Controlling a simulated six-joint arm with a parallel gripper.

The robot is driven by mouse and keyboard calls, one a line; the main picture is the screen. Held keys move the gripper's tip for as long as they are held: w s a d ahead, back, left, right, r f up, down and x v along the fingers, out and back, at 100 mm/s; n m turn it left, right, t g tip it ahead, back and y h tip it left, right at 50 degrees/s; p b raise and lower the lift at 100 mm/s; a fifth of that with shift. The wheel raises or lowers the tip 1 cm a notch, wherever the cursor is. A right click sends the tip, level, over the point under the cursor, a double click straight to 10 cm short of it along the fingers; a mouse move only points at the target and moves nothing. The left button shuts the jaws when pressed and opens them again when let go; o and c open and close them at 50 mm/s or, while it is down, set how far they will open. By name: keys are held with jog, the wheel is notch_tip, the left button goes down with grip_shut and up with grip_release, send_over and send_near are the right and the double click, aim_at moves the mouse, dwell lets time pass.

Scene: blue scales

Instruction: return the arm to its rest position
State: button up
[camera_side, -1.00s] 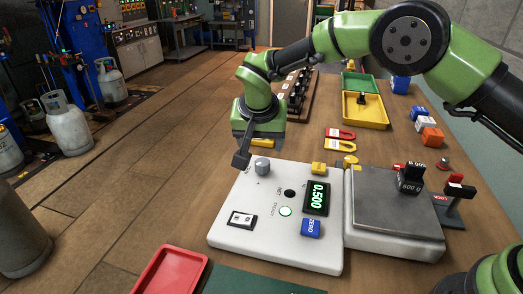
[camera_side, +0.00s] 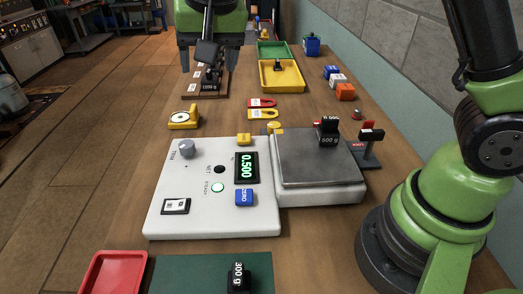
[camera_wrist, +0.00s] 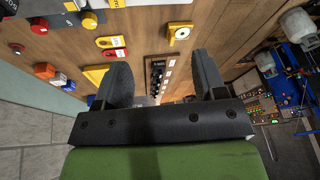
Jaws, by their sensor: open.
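My gripper (camera_side: 210,58) hangs at the top of the side view, past the far end of the scale and near the dark rack of weights. In the wrist view my gripper (camera_wrist: 160,62) has its two dark fingers wide apart with nothing between them. The scale's white control panel (camera_side: 165,212) shows 0.500 in green on its display (camera_side: 245,167). A black 500 g weight (camera_side: 328,137) stands on the grey weighing plate (camera_side: 300,170). My gripper is clear of both the panel and the plate.
Small coloured blocks line the right. In front are a red tray (camera_side: 113,272) and a 300 g weight (camera_side: 238,275) on a green mat.

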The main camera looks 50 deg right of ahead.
jog(key=s+d+r+n+t+y, duration=0.1)
jog(key=s+d+r, duration=0.1)
jog(key=s, duration=1)
jog(key=s+d+r+n+t+y, duration=0.1)
jog(key=s+d+r+t+y, duration=0.1)
jog(key=s, duration=1)
jog(key=shift+d+r, duration=0.7)
jog(key=shift+r, duration=0.15)
